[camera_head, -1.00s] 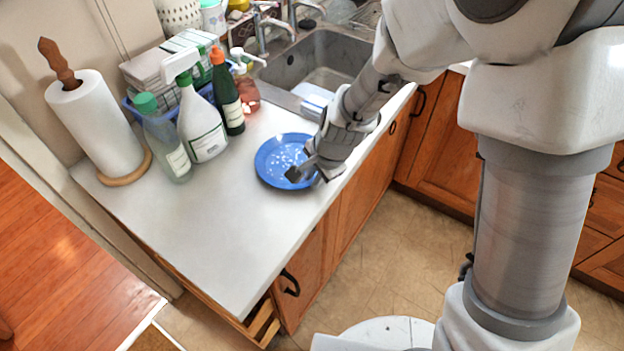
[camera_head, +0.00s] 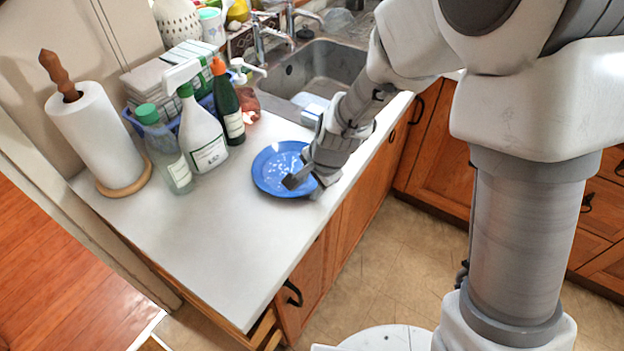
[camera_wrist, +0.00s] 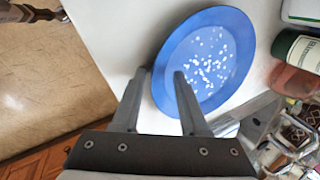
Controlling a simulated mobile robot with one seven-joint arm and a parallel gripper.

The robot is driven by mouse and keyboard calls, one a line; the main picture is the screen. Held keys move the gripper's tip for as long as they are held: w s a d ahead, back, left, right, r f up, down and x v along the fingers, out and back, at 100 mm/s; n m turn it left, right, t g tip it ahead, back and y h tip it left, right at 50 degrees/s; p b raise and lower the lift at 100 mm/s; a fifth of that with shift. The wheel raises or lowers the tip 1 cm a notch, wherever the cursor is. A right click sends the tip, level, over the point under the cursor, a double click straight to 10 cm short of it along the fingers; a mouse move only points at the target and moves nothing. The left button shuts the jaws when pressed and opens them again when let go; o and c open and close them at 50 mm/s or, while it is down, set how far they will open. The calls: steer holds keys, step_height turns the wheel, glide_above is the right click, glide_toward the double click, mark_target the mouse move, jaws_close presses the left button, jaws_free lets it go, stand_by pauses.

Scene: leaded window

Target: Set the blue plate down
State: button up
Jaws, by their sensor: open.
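The blue plate (camera_head: 268,172) with pale speckles lies on the white counter, near its front edge. It also shows in the wrist view (camera_wrist: 172,58), face up and apparently flat. My gripper (camera_head: 303,186) is at the plate's near right rim in the head view. In the wrist view my gripper (camera_wrist: 161,75) is open. One finger overlaps the plate's face and the other is just outside its rim. The rim runs between the fingers. I cannot tell whether either finger touches the plate.
A spray bottle (camera_head: 203,142), a clear bottle (camera_head: 170,155) and a dark green bottle (camera_head: 228,108) stand left of the plate. A paper towel roll (camera_head: 97,135) stands farther left. The sink (camera_head: 315,72) is behind. The counter front (camera_head: 215,250) is clear.

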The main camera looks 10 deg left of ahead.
steer(key=p+v, duration=0.3)
steer(key=v, duration=1.4)
steer(key=shift+s+r, duration=0.15)
steer(key=shift+r, duration=0.05)
steer(key=s+d+r+n+t+h, duration=0.1)
steer(key=s+d+r+n, duration=0.3)
steer(key=d, duration=0.5)
steer(key=s+d+r+n+t+h, duration=0.2)
steer(key=s+d+r+n, duration=0.2)
steer(key=s+d, duration=0.3)
steer(key=d+r, duration=0.1)
steer(key=d, duration=0.1)
steer(key=shift+s+d+r, duration=0.2)
steer(key=shift+s+d, duration=0.05)
